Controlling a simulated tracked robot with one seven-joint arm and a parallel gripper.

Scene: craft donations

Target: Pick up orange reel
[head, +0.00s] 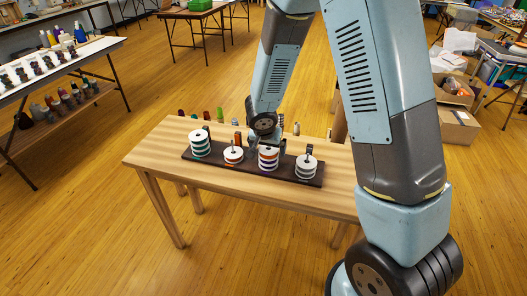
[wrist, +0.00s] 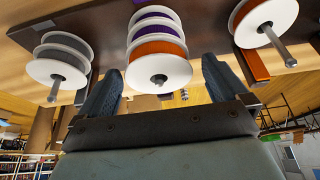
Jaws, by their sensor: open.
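A board (head: 188,155) on the table carries several upright pegs with reels. The third stack from the left in the head view has an orange reel (head: 268,150) on top of purple reels (head: 268,164). In the wrist view this orange reel (wrist: 160,62) has white flanges and a peg tip poking through it. A lone orange reel (head: 233,155) sits on the neighbouring peg; it also shows at the wrist view's right (wrist: 262,18). My gripper (wrist: 160,82) is open and empty, its fingers on either side of the middle stack's orange reel. Contact cannot be told.
A grey reel stack (head: 306,167) stands to the right and a teal reel stack (head: 200,144) at the far left. Small spools (head: 220,114) stand along the table's back. The wooden table (head: 150,155) is clear at its front left.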

